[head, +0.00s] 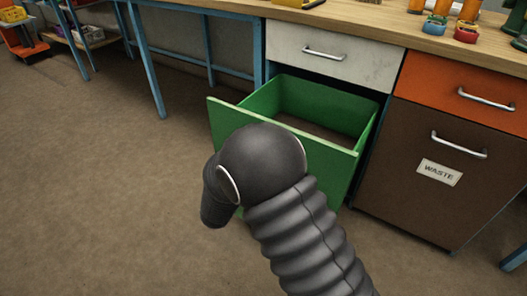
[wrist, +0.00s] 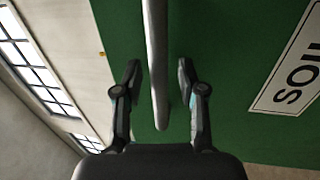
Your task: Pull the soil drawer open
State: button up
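The green soil drawer (head: 285,148) stands well out from under the workbench, its inside and brown bottom showing. In the wrist view its green front (wrist: 230,50) fills much of the picture, with a white "SOIL" label (wrist: 290,75) at the right. The metal bar handle (wrist: 157,60) runs between the two fingers of my gripper (wrist: 159,78). The fingers are spread, with a visible gap on each side of the bar. In the head view my dark arm hides the gripper, the handle and part of the drawer front.
A closed white drawer (head: 350,63) is above the green one. An orange drawer (head: 440,85) and a brown waste front (head: 400,170) are closed at the right. The wooden benchtop (head: 385,22) carries several items. The brown floor (head: 100,190) at left is clear.

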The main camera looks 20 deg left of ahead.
jog(key=v, duration=1.2)
dwell(0.3)
jog(key=x, duration=1.2)
jog(key=shift+w, duration=0.3)
